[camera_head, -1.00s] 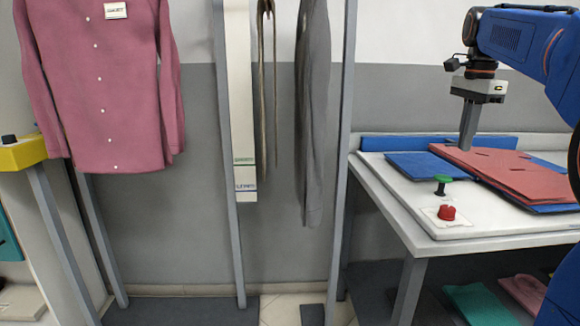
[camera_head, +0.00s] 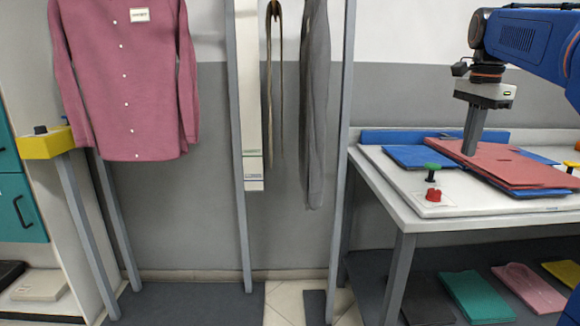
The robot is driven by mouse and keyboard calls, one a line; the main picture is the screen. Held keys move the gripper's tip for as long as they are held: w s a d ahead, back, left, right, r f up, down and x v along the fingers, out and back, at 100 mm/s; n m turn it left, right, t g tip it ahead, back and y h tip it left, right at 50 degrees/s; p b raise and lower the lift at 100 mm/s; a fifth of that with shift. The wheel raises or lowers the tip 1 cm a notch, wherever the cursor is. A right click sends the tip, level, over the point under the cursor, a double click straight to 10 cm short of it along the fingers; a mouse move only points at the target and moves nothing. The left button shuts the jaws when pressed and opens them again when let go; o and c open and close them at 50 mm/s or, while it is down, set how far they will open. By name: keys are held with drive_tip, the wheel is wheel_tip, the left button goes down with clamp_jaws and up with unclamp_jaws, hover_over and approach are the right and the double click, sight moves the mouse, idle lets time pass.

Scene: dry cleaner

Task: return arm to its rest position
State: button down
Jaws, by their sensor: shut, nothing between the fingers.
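My gripper (camera_head: 471,148) points down at the right of the head view, its grey fingers shut with nothing visible between them. It hangs from my blue arm, which comes in from the right edge. The fingertips are over or just in front of the red folded garment (camera_head: 520,166) on the white table (camera_head: 400,203). I cannot tell whether the tips touch it. Blue folded cloth (camera_head: 413,157) lies under and beside the red one.
A green knob (camera_head: 432,167) and a red button (camera_head: 433,195) stand at the table's front left. Folded garments, one teal (camera_head: 476,296), lie on the lower shelf. A rack at left holds a pink shirt (camera_head: 120,85) and a grey garment (camera_head: 314,110). A yellow box (camera_head: 45,143) tops a post.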

drive_tip(key=s+a+f+n+t, duration=0.1)
drive_tip(key=s+a+f+n, duration=0.3)
drive_tip(key=s+f, duration=0.5)
drive_tip(key=s+a+f+n+t, duration=0.1)
drive_tip(key=s+a+f+n, duration=0.4)
drive_tip(key=s+f+n, duration=0.2)
drive_tip(key=s+a+f+n+t, duration=0.1)
drive_tip(key=s+a+f+n, duration=0.4)
drive_tip(key=s+f, duration=0.6)
wheel_tip(320, 180, down, 3)
drive_tip(key=shift+a+t, duration=0.15)
drive_tip(key=shift+t, duration=0.25)
